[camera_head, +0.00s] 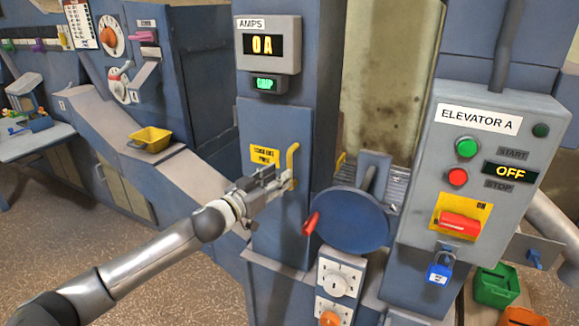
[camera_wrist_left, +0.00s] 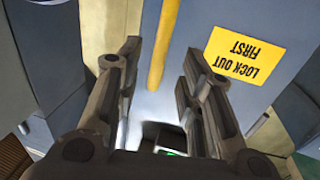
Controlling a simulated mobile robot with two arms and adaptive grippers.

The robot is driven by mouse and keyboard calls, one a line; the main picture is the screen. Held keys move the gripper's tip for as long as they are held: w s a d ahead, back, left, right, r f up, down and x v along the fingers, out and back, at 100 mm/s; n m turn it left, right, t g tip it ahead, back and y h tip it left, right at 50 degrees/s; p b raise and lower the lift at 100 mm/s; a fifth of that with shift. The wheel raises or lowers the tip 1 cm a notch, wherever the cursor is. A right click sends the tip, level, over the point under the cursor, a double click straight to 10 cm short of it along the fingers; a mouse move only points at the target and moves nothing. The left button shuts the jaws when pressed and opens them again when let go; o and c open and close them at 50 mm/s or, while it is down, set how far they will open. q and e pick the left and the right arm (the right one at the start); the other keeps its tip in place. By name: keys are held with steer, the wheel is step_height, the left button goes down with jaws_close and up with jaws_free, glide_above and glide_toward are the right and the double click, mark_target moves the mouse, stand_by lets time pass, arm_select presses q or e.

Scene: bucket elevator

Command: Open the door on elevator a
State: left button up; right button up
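The elevator's blue-grey door (camera_head: 275,225) is shut, with a yellow vertical handle (camera_head: 292,165) near its right edge. A yellow "LOCK OUT FIRST" label (camera_head: 264,156) is on it. My left gripper (camera_head: 284,183) is at the handle. In the left wrist view my left gripper (camera_wrist_left: 160,70) is open, and the yellow handle (camera_wrist_left: 163,45) shows between its fingertips with gaps on both sides. The Elevator A control box (camera_head: 484,175) reads OFF. A blue padlock (camera_head: 438,272) hangs below its red switch (camera_head: 460,223). My right gripper is not in view.
A blue disc (camera_head: 350,222) with a red knob (camera_head: 311,223) sits just right of the door. A yellow bin (camera_head: 150,138) stands at left, and a green bin (camera_head: 495,286) at lower right.

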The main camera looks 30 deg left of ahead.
arm_select(q)
steer(key=shift+w+d+p, duration=0.2)
steer(key=shift+w+p, duration=0.05)
steer(key=shift+w, duration=0.75)
steer(key=shift+w+d+p, duration=0.15)
steer(key=shift+w+p, duration=0.05)
steer(key=shift+w, duration=0.75)
steer(key=shift+w+d+p, duration=0.2)
steer(key=shift+w+p, duration=0.05)
steer(key=shift+w, duration=0.75)
jaws_close()
